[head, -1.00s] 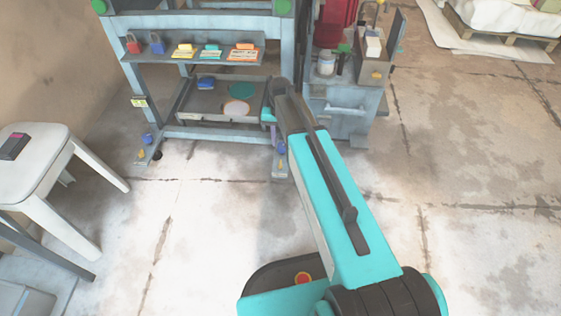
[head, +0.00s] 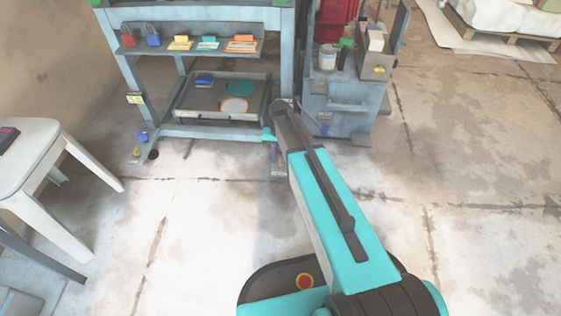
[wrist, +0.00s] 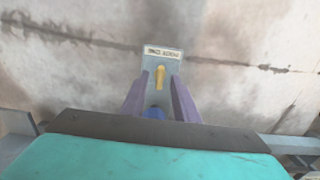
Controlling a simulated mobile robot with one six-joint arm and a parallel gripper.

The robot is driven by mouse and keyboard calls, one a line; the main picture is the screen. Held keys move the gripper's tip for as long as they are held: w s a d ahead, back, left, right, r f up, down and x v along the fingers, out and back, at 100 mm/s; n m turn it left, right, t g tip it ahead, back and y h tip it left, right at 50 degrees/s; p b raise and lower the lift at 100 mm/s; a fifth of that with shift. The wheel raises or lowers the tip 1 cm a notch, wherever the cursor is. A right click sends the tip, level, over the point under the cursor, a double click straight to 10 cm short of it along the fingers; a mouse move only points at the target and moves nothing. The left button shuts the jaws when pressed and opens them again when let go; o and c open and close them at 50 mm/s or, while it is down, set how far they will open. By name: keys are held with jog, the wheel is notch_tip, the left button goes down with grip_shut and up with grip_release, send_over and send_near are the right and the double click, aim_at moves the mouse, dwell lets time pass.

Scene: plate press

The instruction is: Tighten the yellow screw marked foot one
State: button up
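In the wrist view the yellow screw (wrist: 160,76) stands on a grey foot plate (wrist: 150,61) whose label (wrist: 163,53) appears to read FOOT ONE, upside down. My gripper (wrist: 160,80) is open, with one purple-grey finger on each side of the screw in the picture. I cannot tell whether either finger touches it. A blue part (wrist: 155,112) shows between the fingers, nearer my wrist. In the head view the foot plate (head: 278,168) is at the bottom of the press frame's right front leg. My arm mostly covers the gripper and the screw there.
The press frame (head: 120,75) carries a shelf with padlocks and coloured tags, above a low tray (head: 185,112). Another foot (head: 137,153) is at its left. A grey cabinet (head: 345,100) stands close on the right. A white stool (head: 30,170) is at left. The front floor is clear.

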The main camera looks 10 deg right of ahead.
jog(key=shift+f, duration=0.55)
grip_shut()
